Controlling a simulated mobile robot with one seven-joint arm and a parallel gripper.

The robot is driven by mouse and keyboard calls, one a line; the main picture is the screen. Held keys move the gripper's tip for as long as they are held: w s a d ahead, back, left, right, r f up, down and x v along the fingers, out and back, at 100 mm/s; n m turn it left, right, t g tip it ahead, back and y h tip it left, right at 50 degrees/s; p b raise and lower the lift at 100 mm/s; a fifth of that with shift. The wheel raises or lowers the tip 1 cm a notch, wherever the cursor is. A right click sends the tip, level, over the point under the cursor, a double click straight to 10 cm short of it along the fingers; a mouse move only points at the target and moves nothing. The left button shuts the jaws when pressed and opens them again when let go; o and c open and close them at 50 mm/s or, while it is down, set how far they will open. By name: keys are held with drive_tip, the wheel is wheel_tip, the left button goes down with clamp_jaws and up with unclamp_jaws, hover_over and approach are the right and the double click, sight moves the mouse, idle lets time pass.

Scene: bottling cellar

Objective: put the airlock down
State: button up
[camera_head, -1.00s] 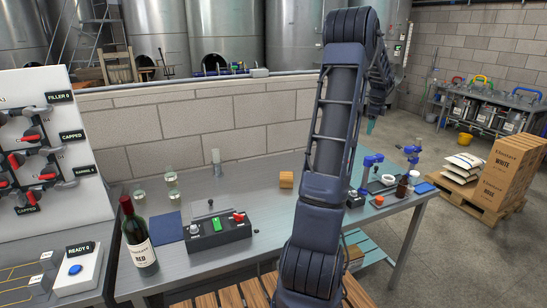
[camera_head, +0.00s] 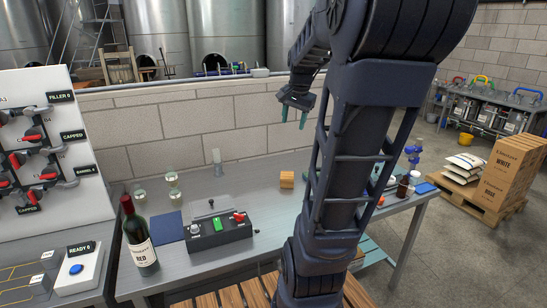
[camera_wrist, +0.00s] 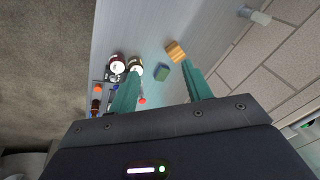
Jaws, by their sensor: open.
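My gripper (camera_head: 294,113) hangs above the back part of the metal table (camera_head: 262,190), in front of the block wall. Its two green fingers are apart, with nothing held between them; the wrist view shows them spread too (camera_wrist: 162,88). A clear upright tube (camera_head: 217,161) stands at the table's back, left of my gripper; it may be the airlock, but I cannot tell for sure. It seems to show in the wrist view at the upper right (camera_wrist: 258,16). No airlock is plainly seen in the gripper.
A wine bottle (camera_head: 139,238), a control box (camera_head: 218,231), a blue mat (camera_head: 167,228) and glassware (camera_head: 172,181) stand left. My arm hides much of the table's right part.

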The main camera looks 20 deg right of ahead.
drive_tip(key=s+a+f+n, duration=0.2)
drive_tip(key=s+a+n, duration=0.3)
drive_tip(key=s+a, duration=0.1)
drive_tip(key=s+a+f+n+t, duration=0.1)
drive_tip(key=s+a+f+n, duration=0.2)
drive_tip(key=s+a+n, duration=0.2)
drive_tip(key=s+a, duration=0.2)
drive_tip(key=s, duration=0.1)
drive_tip(key=shift+s+a, duration=0.15)
drive_tip(key=shift+a, duration=0.1)
idle(0.5)
